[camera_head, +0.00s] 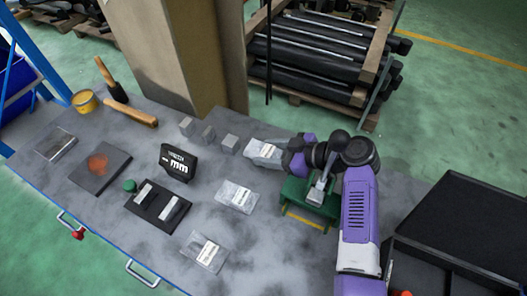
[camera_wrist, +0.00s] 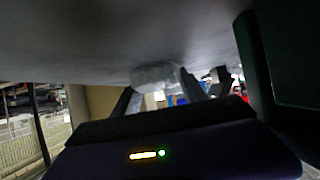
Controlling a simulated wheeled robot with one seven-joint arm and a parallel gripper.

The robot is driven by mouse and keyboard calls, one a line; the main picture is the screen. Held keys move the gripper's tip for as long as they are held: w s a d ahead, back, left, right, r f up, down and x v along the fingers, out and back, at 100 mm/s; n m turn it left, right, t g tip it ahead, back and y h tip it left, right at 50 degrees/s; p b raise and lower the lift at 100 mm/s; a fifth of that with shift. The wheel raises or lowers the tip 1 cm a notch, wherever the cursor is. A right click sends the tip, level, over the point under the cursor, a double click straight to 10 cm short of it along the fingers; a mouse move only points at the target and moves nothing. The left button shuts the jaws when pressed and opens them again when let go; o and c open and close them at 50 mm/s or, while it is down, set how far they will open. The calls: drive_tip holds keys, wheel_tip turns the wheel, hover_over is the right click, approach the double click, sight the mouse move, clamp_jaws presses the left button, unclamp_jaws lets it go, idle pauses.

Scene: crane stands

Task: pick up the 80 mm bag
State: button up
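Three clear grey bags with white labels lie on the grey workbench: a far bag (camera_head: 264,149), a middle bag (camera_head: 237,196) and a near bag (camera_head: 206,251). Their labels are too small to read, so I cannot tell which is the 80 mm one. My gripper (camera_head: 280,156) is low over the bench, pointing left at the far bag and beside or over its right end. In the wrist view the fingers (camera_wrist: 160,92) stand apart, with a pale lump, likely this bag (camera_wrist: 153,74), between or just beyond them. Whether they touch it is hidden.
A green stand (camera_head: 309,199) is just under my arm. Small grey blocks (camera_head: 208,133) stand left of the far bag. A black "mm" sign (camera_head: 178,162) and a black tray (camera_head: 158,207) are further left. A cardboard-coloured column (camera_head: 195,55) rises behind the bench.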

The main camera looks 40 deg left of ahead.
clamp_jaws()
